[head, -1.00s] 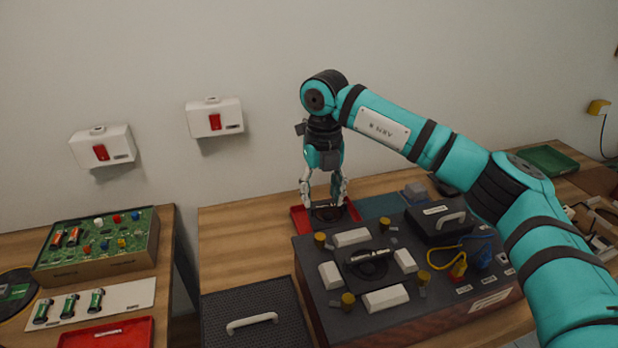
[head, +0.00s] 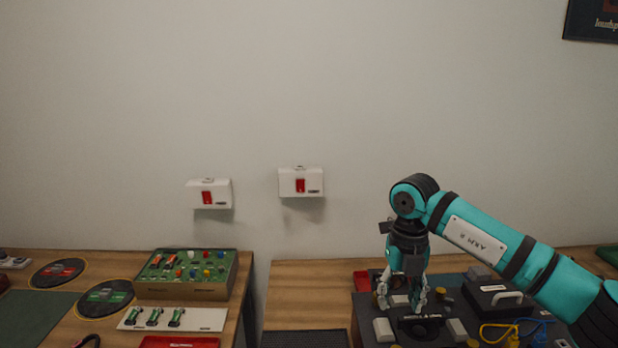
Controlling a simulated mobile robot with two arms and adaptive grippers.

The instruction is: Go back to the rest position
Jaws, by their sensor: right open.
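My right gripper (head: 400,304) is open, fingers pointing down, at the lower right of the head view. It appears in front of or above the dark equipment panel (head: 382,311); the exact height cannot be told. Nothing shows between its fingers. My right arm comes in from the right edge. My left gripper is not in view.
A red tray (head: 361,280) lies behind the panel. A black case (head: 497,298) stands to the right, near yellow cables (head: 492,332). A green component board (head: 186,274) stands on the left table. White wall boxes (head: 301,183) hang above. The wood left of the panel (head: 310,295) is clear.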

